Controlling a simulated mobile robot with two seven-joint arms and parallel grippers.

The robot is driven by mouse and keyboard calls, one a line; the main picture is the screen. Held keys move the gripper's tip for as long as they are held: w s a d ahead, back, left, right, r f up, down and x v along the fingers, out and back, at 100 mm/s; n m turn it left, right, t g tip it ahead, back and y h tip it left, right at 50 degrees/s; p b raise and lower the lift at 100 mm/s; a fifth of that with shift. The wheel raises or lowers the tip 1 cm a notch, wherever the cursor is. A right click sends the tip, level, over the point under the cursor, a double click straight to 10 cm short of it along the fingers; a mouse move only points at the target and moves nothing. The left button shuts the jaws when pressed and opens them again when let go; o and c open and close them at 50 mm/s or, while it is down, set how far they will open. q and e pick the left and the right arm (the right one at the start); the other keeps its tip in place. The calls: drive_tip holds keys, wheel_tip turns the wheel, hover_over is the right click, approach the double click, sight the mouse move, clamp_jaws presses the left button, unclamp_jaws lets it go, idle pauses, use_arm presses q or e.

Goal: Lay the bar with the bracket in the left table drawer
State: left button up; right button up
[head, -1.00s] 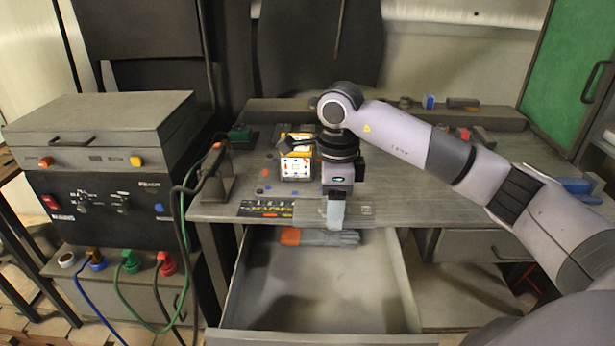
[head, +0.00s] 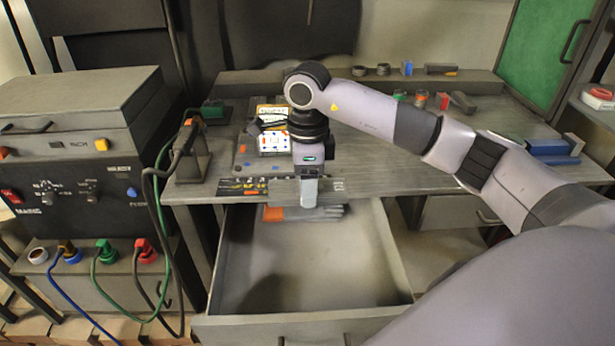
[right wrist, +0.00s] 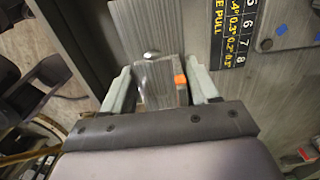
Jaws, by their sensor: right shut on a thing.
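My right gripper (head: 308,188) points down over the front edge of the table, just behind the open drawer. It is shut on a grey bar (head: 283,191), which lies crosswise in the head view. In the right wrist view the bar (right wrist: 155,82) sits between the two pale fingers, with a small orange patch on its right. The bracket cannot be told apart clearly. The left table drawer (head: 310,265) is pulled open below and in front of the gripper. A grey glove with an orange cuff (head: 318,214) lies at its back. My left gripper is out of view.
The drawer's middle and front are bare. A printed scale strip (head: 243,187) and a white-faced box (head: 272,142) are on the table by the gripper. A power unit (head: 75,160) with cables stands left. Blue blocks (head: 548,147) lie at the right.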

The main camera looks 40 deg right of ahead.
wheel_tip(320, 180, down, 16)
drive_tip(key=b, duration=1)
drive_tip(key=shift+r+b, duration=0.25)
drive_tip(key=shift+b, duration=0.05)
drive_tip(key=shift+f+b, duration=0.65)
drive_tip(key=shift+f, duration=0.25)
drive_tip(key=shift+f+b, duration=0.45)
drive_tip(key=shift+f, duration=0.15)
drive_tip(key=shift+f+b, duration=0.45)
drive_tip(key=shift+f, duration=0.35)
